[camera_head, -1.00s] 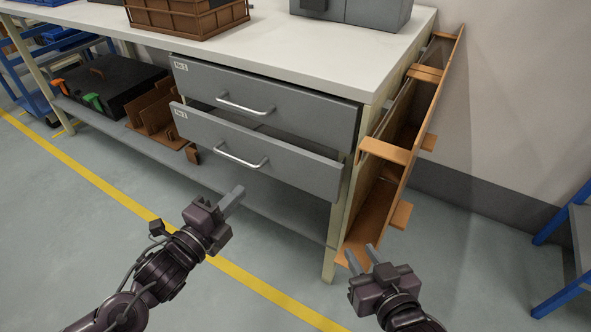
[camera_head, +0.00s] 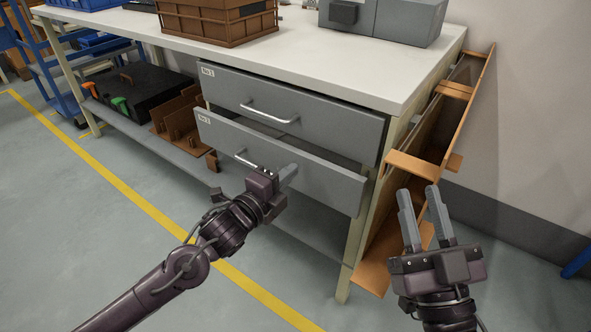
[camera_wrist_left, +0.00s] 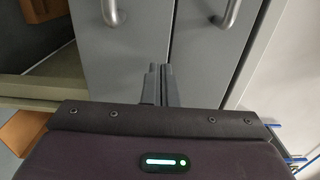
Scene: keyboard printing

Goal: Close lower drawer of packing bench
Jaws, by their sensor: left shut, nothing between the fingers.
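The packing bench's lower drawer (camera_head: 320,180) is grey with a metal bar handle and stands pulled out, with a dark gap behind its front's top edge. The upper drawer (camera_head: 330,125) above it is much further in. My left gripper (camera_head: 290,174) is shut and empty, its fingertips in front of the lower drawer's front, right of the handle. In the left wrist view the fingers (camera_wrist_left: 158,84) overlap the lower drawer front (camera_wrist_left: 120,60); I cannot tell whether they touch it. My right gripper (camera_head: 422,208) is open and empty, near the bench's right end.
An orange-brown rack (camera_head: 408,166) is on the bench's right side, close to my right gripper. The white bench top (camera_head: 300,55) carries a brown crate (camera_head: 215,22) and a grey machine (camera_head: 385,20). A lower shelf (camera_head: 165,140) holds a black case and brown parts.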

